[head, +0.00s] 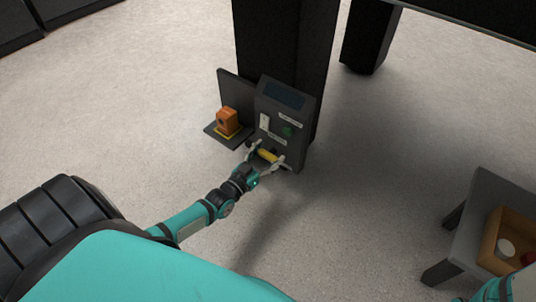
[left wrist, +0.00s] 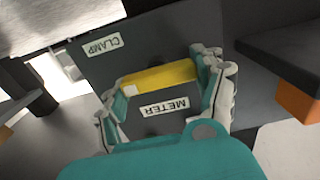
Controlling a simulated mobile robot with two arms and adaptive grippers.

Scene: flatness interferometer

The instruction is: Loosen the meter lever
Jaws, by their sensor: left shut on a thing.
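The meter lever is a yellow bar (head: 268,156) low on the front of the dark control box (head: 300,152). In the left wrist view the yellow bar (left wrist: 160,77) lies slightly tilted beside a white METER label (left wrist: 164,107). My left gripper (head: 266,158) is at the bar, with one finger at each end. It is shut on the bar, and in the left wrist view the fingers (left wrist: 162,88) flank both its ends. The bar's mount is hidden. My right gripper is out of view.
Above the lever are a green button (head: 288,131) and a white switch (head: 264,121). An orange block (head: 227,121) stands on a dark shelf left of the box. A grey table (head: 482,190) with a wooden tray (head: 490,246) stands at right. Open floor lies between.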

